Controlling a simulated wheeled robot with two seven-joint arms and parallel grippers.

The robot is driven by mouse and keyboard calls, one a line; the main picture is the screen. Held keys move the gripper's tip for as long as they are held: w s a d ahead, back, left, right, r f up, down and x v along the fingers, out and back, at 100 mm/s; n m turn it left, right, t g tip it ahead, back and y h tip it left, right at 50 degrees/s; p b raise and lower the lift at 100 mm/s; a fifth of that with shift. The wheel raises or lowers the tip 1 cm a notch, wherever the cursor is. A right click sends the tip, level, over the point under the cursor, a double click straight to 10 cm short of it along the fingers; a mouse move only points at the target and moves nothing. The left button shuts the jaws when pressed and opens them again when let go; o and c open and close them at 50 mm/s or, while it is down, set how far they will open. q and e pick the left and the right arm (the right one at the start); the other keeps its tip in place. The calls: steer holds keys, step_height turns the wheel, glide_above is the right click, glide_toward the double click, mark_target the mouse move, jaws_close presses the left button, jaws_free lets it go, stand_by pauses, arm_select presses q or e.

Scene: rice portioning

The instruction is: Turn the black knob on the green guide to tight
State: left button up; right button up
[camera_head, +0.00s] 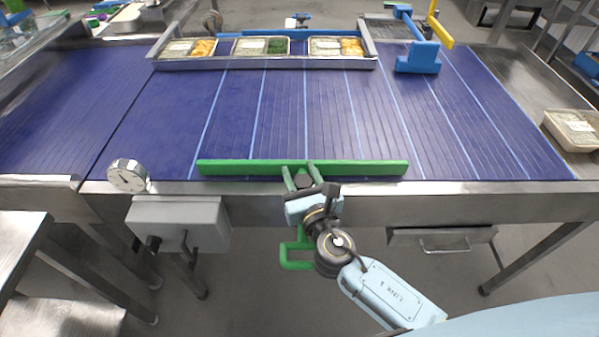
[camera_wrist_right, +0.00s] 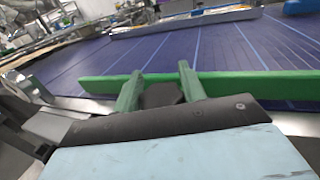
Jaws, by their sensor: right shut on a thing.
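The green guide (camera_head: 350,168) is a long bar lying across the near edge of the blue conveyor, and it also shows in the right wrist view (camera_wrist_right: 245,84). The black knob (camera_head: 303,181) is at the middle of the guide's near side. My right gripper (camera_head: 301,173) has green fingers and reaches up from below. Its fingers are shut on the knob, one on each side. In the right wrist view the dark knob (camera_wrist_right: 162,95) sits between the fingertips. Part of the knob is hidden by the gripper, and its tightness cannot be read. My left gripper is not in view.
Food trays (camera_head: 262,46) stand in a metal rail at the conveyor's far side. A blue block (camera_head: 417,58) is at the far right. A round dial (camera_head: 128,176) and grey box (camera_head: 178,212) are at the near left. The blue belt (camera_head: 300,120) between is clear.

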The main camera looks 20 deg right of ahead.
steer(key=shift+h, duration=0.4)
steer(key=o, duration=1)
steer(key=s+b, duration=0.1)
steer(key=s, duration=1.2)
steer(key=shift+s, duration=0.25)
steer(key=shift+m, duration=0.3)
